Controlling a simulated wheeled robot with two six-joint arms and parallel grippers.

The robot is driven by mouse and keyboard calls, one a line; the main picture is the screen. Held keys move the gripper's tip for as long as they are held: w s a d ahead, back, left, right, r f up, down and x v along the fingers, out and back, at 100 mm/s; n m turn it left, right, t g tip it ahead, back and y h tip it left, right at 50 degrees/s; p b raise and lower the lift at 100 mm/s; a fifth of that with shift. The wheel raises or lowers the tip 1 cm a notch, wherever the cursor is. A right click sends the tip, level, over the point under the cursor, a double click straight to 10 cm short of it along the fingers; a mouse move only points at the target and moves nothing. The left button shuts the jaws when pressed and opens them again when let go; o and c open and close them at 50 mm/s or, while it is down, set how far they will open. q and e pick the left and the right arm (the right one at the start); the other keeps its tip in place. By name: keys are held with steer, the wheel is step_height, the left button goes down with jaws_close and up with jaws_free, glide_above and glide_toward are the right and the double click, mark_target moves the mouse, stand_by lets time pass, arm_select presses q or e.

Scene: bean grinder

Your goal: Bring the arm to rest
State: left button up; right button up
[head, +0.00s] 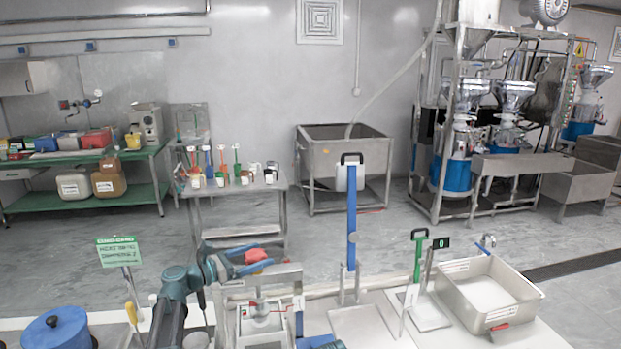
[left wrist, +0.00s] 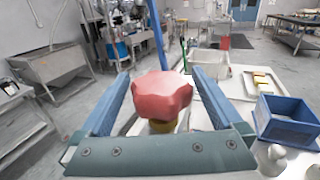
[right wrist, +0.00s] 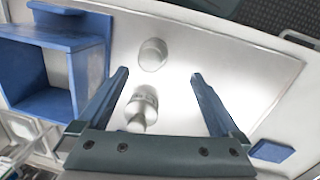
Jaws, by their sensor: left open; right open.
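My left gripper (head: 258,264) is open near the front of the bench in the head view. A red lobed knob (head: 256,254) is by its fingers. In the left wrist view the knob (left wrist: 162,95) shows between the two open fingers (left wrist: 161,74), with a gap on each side. A yellowish part shows below the knob. My right gripper (right wrist: 160,76) is open and empty in the right wrist view, above a pale surface with a metal cylinder (right wrist: 152,54) and a metal weight-like piece (right wrist: 142,106). I cannot make out the right gripper in the head view.
A metal frame (head: 290,272) stands below the left gripper. A blue upright post (head: 351,225), a green-handled tool (head: 418,255) and a metal bin (head: 520,287) stand to the right. A blue pot (head: 55,328) is front left. A blue box (right wrist: 35,75) is near the right gripper.

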mark_target(249, 262)
arm_select(q)
steer(key=shift+a, duration=0.1)
steer(key=v, duration=1.4)
steer(key=x, duration=1.4)
steer(key=shift+s+d+t, duration=0.15)
steer(key=shift+d+t, duration=0.1)
steer(key=shift+t, duration=0.05)
steer(key=n+t+y, duration=0.2)
steer(key=shift+s+n+t+y, duration=0.1)
steer(key=shift+n+t+y, duration=0.2)
steer(key=shift+y, duration=0.1)
steer(key=n+t+y, duration=0.1)
steer(key=n+y, duration=0.1)
steer(key=n+t+y, duration=0.2)
steer(key=y, duration=0.1)
steer(key=shift+w+a, duration=0.1)
steer(key=shift+w, duration=0.1)
steer(key=shift+s+a+t+y, duration=0.1)
steer(key=shift+s+t+y, duration=0.2)
steer(key=shift+s+y, duration=0.1)
steer(key=v, duration=0.3)
steer(key=shift+s+a, duration=0.25)
steer(key=shift+a, duration=0.1)
steer(key=shift+s+a, duration=0.15)
steer(key=shift+s, duration=0.25)
